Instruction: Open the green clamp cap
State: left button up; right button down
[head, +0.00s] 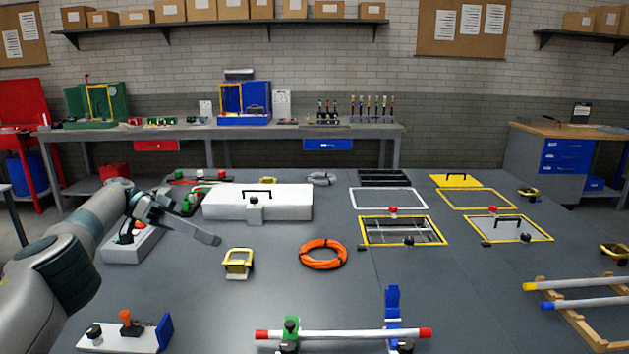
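The green clamp cap (291,328) sits at the left part of a white tube (345,335) with red ends, at the front of the grey deck. It appears to lie down over the tube. A blue clamp cap (393,303) stands upright near the tube's right end. My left gripper (212,238) is above the deck at the left, well behind and left of the green cap and apart from it. It is seen side-on, so its finger gap is unclear. I see nothing held in it. My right gripper is out of view.
A white board with an orange-topped lever (130,322) lies front left. A yellow-framed block (238,262) and an orange cable coil (323,254) lie mid-deck. A wooden rack (570,320) with tubes stands at the right. Deck between coil and tube is clear.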

aim_at(291, 325)
jog(key=k, duration=1)
